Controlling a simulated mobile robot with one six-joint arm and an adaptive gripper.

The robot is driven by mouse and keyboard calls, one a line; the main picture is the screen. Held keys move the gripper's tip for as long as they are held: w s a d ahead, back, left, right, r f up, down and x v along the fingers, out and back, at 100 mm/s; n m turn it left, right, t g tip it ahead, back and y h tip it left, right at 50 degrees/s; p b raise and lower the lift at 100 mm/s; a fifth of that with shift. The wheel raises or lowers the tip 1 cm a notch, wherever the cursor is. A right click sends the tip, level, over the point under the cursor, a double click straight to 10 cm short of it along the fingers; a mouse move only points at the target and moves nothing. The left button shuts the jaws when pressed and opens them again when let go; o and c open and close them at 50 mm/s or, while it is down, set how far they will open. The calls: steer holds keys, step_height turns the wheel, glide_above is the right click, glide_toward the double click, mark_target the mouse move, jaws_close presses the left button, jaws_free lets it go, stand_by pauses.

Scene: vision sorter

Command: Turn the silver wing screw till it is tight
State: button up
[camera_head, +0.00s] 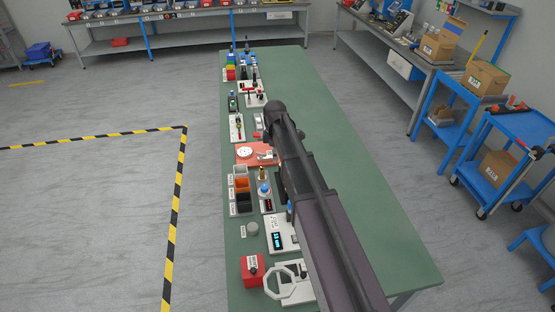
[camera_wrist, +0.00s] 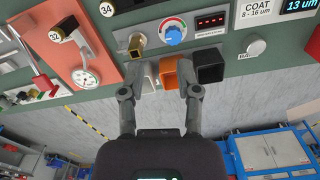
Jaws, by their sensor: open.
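The red-orange plate (camera_wrist: 90,40) is at the upper left of the wrist view. In the head view the plate (camera_head: 243,160) lies on the green bench, left of my arm. My gripper (camera_wrist: 160,94) is open and empty, to the right of the plate and apart from the screw. The head view does not show its fingers clearly.
Open bins, one orange (camera_wrist: 171,76) and one black (camera_wrist: 209,66), are just beyond my fingers. A brass fitting (camera_wrist: 136,46) and a blue dial (camera_wrist: 173,37) stand between plate and display. The green bench (camera_head: 330,130) is clear right of my arm.

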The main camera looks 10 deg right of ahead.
steer(key=shift+s+d+m, duration=0.2)
steer(key=shift+s+m, duration=0.2)
steer(key=shift+s, duration=0.9)
steer(key=shift+w, duration=0.1)
steer(key=m, duration=0.2)
glide_above(261, 155)
steer(key=shift+w+d+r+p, duration=0.1)
steer(key=shift+d+r+p, duration=0.05)
steer(key=shift+r+p, duration=0.25)
steer(key=shift+f, duration=0.25)
step_height(261, 155, down, 13)
steer(key=b, duration=1.3)
steer(key=shift+f+b, duration=0.15)
steer(key=shift+b, duration=0.25)
jaws_close()
